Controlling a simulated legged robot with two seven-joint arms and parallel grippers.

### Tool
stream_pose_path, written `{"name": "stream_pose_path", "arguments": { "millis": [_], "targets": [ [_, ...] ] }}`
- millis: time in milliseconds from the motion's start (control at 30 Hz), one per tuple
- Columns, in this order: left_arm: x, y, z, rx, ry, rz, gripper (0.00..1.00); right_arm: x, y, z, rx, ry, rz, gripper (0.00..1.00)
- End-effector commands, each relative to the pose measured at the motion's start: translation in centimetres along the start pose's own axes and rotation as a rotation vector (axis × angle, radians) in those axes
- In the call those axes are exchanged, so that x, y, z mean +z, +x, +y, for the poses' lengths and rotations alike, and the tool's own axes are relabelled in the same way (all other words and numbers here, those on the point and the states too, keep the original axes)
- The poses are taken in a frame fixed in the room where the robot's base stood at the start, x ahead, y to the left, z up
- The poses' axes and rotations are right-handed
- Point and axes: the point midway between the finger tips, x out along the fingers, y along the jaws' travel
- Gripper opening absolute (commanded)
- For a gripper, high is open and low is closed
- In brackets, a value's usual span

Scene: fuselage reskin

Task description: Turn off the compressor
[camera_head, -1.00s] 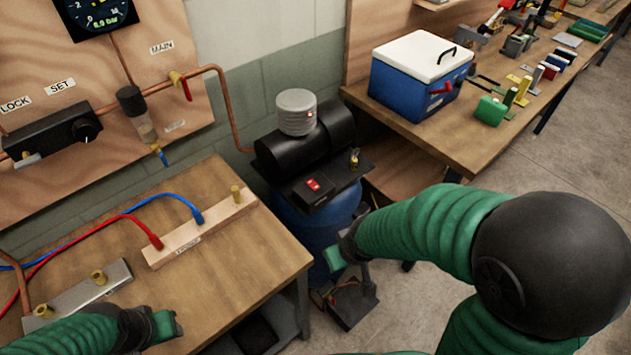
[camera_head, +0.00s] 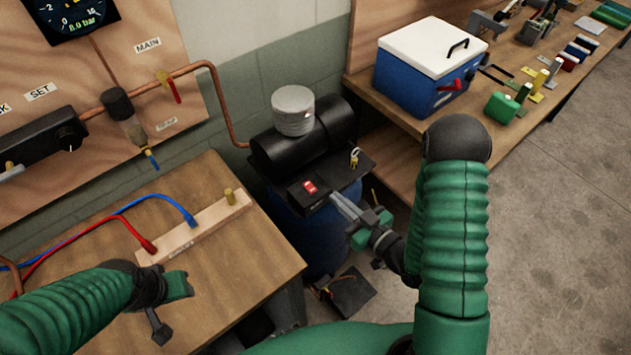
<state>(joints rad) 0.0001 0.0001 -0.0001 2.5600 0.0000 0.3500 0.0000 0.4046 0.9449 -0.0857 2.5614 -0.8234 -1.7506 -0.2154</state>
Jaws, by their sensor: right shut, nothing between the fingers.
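The compressor has a blue tank (camera_head: 316,238) with a black motor (camera_head: 304,138) and a grey ribbed cap (camera_head: 293,110) on top. A red rocker switch (camera_head: 309,187) sits on a small black box on its top plate. My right gripper (camera_head: 336,197) is shut and empty, its fingertips beside the switch box, just right of and below the red switch. I cannot tell whether they touch the box. My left gripper (camera_head: 185,284) is over the left table; its fingers are too unclear to tell if they are open.
The left wooden table (camera_head: 232,262) carries a wooden manifold block (camera_head: 200,226) with red and blue hoses. A right bench holds a blue and white cooler (camera_head: 425,75) and several tools. A copper pipe (camera_head: 219,105) runs down behind the compressor. A dark pedal-like box (camera_head: 344,292) lies on the floor.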

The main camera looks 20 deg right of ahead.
Motion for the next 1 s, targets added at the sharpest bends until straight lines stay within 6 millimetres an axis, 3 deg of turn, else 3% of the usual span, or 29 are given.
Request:
{"name": "stream_pose_path", "arguments": {
  "millis": [267, 433, 567, 600, 800, 900, 1000],
  "targets": [
    [0.2, 0.9, 0.0, 0.0, 0.0, 0.0, 0.36, 0.3, 0.6, 0.2, -0.001, -0.004, 0.002, 0.0],
    [1.0, 4.2, 0.0, 0.0, 0.0, 0.0, 0.36, 1.0, 2.7, 0.2, -0.002, -0.007, 0.005, 0.0],
    [1.2, 5.0, 0.0, 0.0, 0.0, 0.0, 0.36, 0.5, 5.5, 0.1, -0.003, -0.005, 0.004, 0.0],
    [1.0, 4.1, 0.0, 0.0, 0.0, -0.001, 0.36, -0.1, 6.3, 0.1, -0.003, -0.002, 0.001, 0.0],
    [0.8, 3.5, 0.0, 0.0, 0.0, 0.001, 0.36, 0.1, 10.5, 0.1, -0.001, 0.0, -0.002, 0.0],
    [0.9, 3.8, 0.0, 0.0, 0.0, 0.0, 0.36, 2.4, 10.7, 0.2, 0.001, 0.003, -0.006, 0.0],
    [0.9, 3.8, 0.0, 0.0, 0.0, 0.0, 0.36, 3.4, 10.9, 0.2, 0.001, 0.001, -0.003, 0.0]
  ]
}}
